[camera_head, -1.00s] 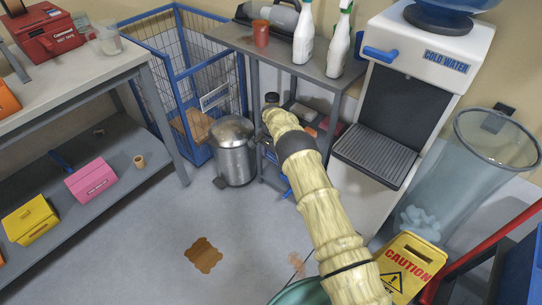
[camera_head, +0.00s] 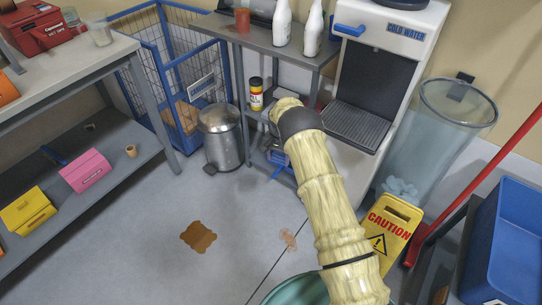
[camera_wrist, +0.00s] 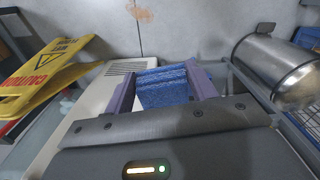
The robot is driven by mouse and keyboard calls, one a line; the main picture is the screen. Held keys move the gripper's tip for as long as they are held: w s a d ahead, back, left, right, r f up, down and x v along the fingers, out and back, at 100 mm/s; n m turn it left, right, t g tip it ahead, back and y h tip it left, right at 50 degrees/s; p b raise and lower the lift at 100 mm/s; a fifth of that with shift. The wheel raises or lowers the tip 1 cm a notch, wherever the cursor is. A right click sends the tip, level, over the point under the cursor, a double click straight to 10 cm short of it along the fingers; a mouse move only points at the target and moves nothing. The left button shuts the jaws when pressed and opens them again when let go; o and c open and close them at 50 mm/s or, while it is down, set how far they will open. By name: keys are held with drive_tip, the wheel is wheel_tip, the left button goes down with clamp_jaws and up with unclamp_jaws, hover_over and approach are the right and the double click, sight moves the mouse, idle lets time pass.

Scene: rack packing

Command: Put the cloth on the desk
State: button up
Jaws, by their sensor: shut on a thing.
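A folded blue cloth (camera_wrist: 165,88) is held between the two purple fingers of my gripper (camera_wrist: 163,80) in the wrist view. In the head view my arm reaches forward to the grey metal shelf desk (camera_head: 262,38), and its wrist hides the gripper and the cloth. The arm's end is in front of the desk, below its top. A workbench with a light top (camera_head: 62,75) stands at the left.
A steel bin (camera_head: 221,138), water dispenser (camera_head: 371,85) and caution sign (camera_head: 388,236) flank the arm. A brown stain (camera_head: 198,236) marks the floor.

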drive_tip(key=s+d+r+n+p, duration=0.4)
drive_tip(key=s+d+p, duration=0.4)
drive_tip(key=s+d, duration=0.55)
drive_tip(key=s+a+r+n+p, duration=0.1)
drive_tip(key=s+r+p, duration=0.2)
drive_tip(key=s+p, duration=0.7)
drive_tip(key=p, duration=0.4)
drive_tip(key=shift+s+a, duration=0.3)
